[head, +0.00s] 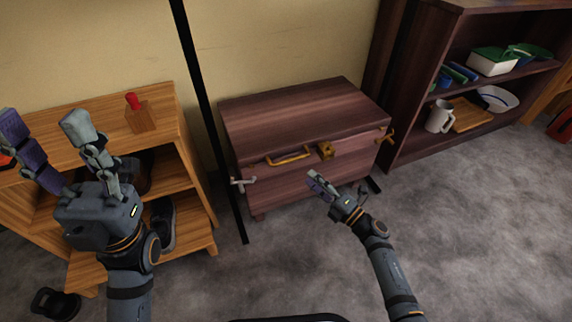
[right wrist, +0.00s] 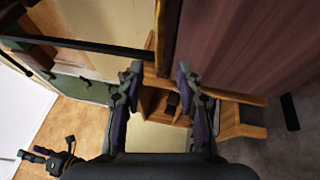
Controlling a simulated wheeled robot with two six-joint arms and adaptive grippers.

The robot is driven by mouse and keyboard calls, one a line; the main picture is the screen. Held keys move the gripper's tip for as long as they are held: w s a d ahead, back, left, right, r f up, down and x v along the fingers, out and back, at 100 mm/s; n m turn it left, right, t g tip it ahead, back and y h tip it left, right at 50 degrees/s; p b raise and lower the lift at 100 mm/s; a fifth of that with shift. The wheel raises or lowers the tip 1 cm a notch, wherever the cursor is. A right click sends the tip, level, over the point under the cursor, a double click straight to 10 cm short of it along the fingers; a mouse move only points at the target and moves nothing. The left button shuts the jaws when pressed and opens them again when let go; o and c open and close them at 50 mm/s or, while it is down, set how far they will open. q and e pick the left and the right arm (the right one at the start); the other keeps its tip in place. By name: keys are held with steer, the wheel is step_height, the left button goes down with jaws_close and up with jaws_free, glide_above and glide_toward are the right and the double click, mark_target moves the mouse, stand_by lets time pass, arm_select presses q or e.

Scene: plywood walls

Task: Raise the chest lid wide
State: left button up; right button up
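The dark reddish-brown wooden chest (head: 315,188) stands against the wall in the middle of the head view. Its lid (head: 300,115) is down. A brass handle (head: 288,157) and a brass latch piece (head: 325,150) sit on its front. My right gripper (head: 319,184) is before the chest's front, below the latch in the picture; contact cannot be told. In the right wrist view, its fingers (right wrist: 160,88) are apart with nothing held, and brown planked wood (right wrist: 245,40) fills the upper right. My left gripper (head: 42,125) is open and empty, over the shelf unit at left.
A light wooden shelf unit (head: 160,98) with shoes stands left of the chest, a red-topped wooden block (head: 140,115) on it. A dark bookcase (head: 408,150) with a mug (head: 438,116) and bowls stands at right. Grey floor (head: 470,220) is clear at front right.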

mark_target(291, 160)
steer(key=b+x, duration=0.3)
steer(key=x, duration=0.7)
steer(key=shift+w+r, duration=0.1)
steer(key=shift+w, duration=0.05)
steer(key=shift+c, duration=0.5)
jaws_close()
